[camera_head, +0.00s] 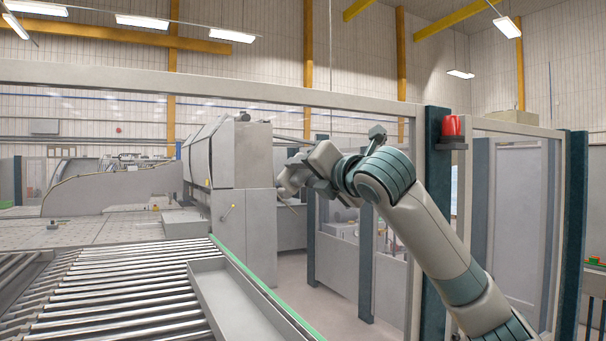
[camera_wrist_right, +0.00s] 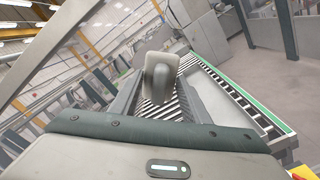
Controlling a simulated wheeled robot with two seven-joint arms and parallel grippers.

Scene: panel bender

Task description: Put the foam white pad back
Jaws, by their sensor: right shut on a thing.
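My right gripper (camera_head: 287,183) is raised in the middle of the head view, in front of the grey machine cabinet. My left gripper is not in view.
A roller conveyor (camera_head: 115,290) fills the lower left, with a long grey tray (camera_head: 230,300) along its right side and a green edge strip. The tall grey cabinet (camera_head: 241,155) stands behind. A framed fence with a red beacon (camera_head: 452,127) stands at the right.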

